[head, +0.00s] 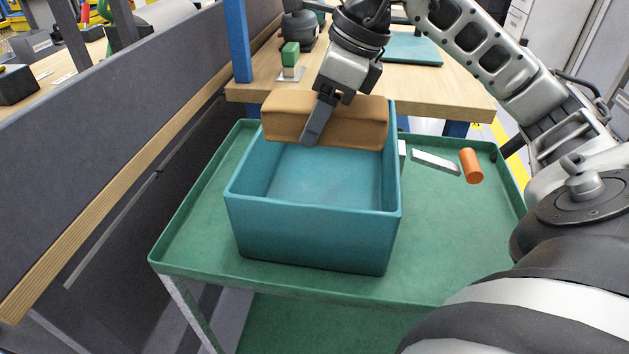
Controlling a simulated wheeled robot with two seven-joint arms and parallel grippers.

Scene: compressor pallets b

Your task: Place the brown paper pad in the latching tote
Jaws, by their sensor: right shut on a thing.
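The brown paper pad (355,119) is a long tan block at the far end of the teal tote (310,228). My right gripper (318,120) comes from above and is shut on the pad, with one finger showing across its near face. The pad overlaps the tote's far rim in the view; whether it touches the rim or is held above it I cannot tell. The tote is open at the top, and its visible floor is bare. It stands on a green cart (440,255). My left gripper is not in view.
An orange cylinder (471,166) and a pale flat bar (435,162) lie on the cart right of the tote. A wooden table (450,85) with a blue post (236,40) stands behind. A dark grey panel (100,130) runs along the left.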

